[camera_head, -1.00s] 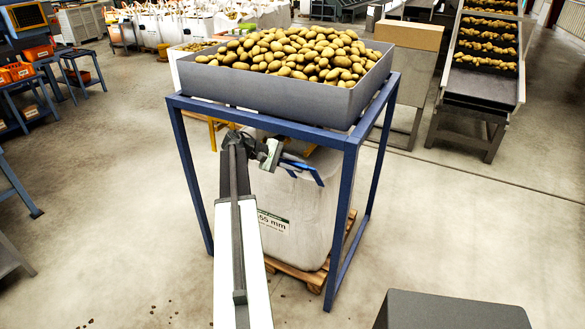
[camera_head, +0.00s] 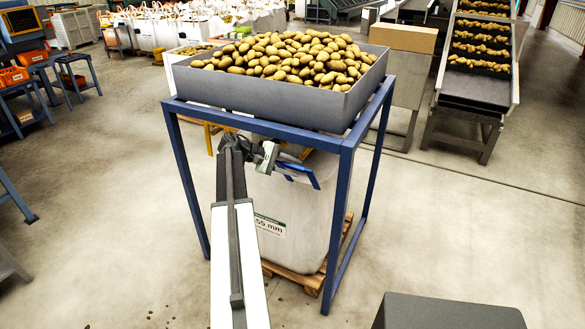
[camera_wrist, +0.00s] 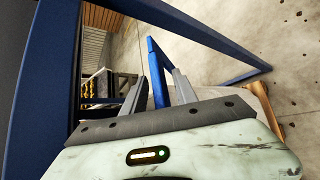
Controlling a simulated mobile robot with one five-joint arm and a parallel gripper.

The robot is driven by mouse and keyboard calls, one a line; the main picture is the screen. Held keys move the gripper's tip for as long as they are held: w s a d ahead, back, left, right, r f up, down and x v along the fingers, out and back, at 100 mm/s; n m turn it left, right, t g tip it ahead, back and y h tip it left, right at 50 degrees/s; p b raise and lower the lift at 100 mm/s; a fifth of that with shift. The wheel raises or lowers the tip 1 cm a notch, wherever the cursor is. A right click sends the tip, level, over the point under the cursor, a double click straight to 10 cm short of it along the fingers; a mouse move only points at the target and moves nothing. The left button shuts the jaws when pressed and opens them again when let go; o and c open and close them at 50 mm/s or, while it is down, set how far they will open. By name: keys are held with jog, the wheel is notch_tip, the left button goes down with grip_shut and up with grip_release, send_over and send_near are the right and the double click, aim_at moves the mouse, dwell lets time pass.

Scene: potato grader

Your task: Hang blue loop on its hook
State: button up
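The blue loop (camera_wrist: 157,75) shows in the wrist view as an upright blue strip between the two grey fingers of my gripper (camera_wrist: 160,86). The fingers stand apart, with narrow gaps beside the strip; firm contact is not visible. In the head view my gripper (camera_head: 268,157) is under the tray at the top of the white big bag (camera_head: 290,210). Blue strap parts (camera_head: 302,172) show just right of it. The bag stands inside the blue steel frame (camera_head: 345,200). I cannot make out the hook.
A grey tray heaped with potatoes (camera_head: 265,103) sits on the frame, close above my gripper. Frame posts stand on both sides. The bag rests on a wooden pallet (camera_head: 305,278). A conveyor (camera_head: 475,95) is at the back right.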

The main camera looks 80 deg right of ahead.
jog(key=p+v, duration=0.3)
jog(key=v, duration=0.4)
jog(key=shift+s+d+r, duration=0.1)
jog(key=shift+r, duration=0.05)
jog(key=shift+w, duration=0.35)
